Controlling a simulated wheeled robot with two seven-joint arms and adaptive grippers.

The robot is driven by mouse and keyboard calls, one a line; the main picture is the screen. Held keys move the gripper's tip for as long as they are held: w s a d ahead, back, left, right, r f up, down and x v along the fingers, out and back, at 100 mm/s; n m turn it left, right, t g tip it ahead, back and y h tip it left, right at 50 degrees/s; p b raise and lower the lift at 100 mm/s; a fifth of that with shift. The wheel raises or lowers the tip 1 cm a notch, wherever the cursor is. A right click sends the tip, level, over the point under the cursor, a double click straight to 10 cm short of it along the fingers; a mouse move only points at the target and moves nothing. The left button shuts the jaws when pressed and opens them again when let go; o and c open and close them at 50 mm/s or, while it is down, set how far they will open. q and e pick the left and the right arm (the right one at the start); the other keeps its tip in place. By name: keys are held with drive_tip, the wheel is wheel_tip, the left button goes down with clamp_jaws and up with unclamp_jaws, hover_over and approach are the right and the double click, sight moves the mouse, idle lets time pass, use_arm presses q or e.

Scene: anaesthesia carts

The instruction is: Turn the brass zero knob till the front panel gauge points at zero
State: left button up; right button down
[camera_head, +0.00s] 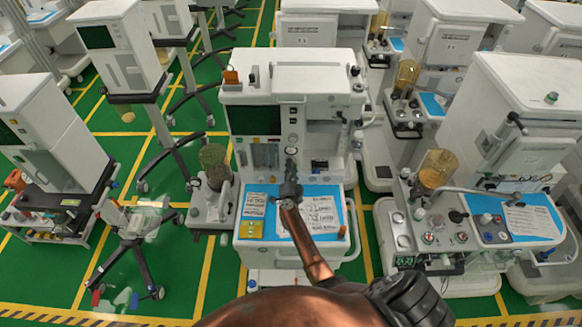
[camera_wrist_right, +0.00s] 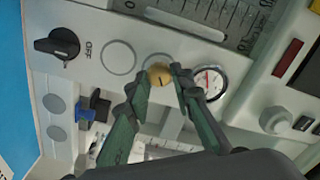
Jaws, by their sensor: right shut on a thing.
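The brass zero knob (camera_wrist_right: 158,75) is a small round knob with a dark line on its face, on the cart's pale front panel. My right gripper (camera_wrist_right: 158,79) is shut on it, one finger on each side. In the head view my right gripper (camera_head: 290,160) reaches up to the panel of the middle cart and hides the knob. The front panel gauge (camera_wrist_right: 208,84) is a round white dial with red marking, just right of the knob and partly behind a finger. Its exact needle reading is too small to tell. My left gripper is out of view.
A black OFF dial (camera_wrist_right: 57,44), empty round rings and a blue connector (camera_wrist_right: 84,114) lie left of the knob. A clear flow scale (camera_wrist_right: 215,15) is above. The middle cart's blue work mat (camera_head: 262,222) lies below my right arm. Other carts stand on both sides.

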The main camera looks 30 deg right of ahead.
drive_tip(key=shift+m, duration=1.6)
drive_tip(key=c, duration=1.7)
unclamp_jaws()
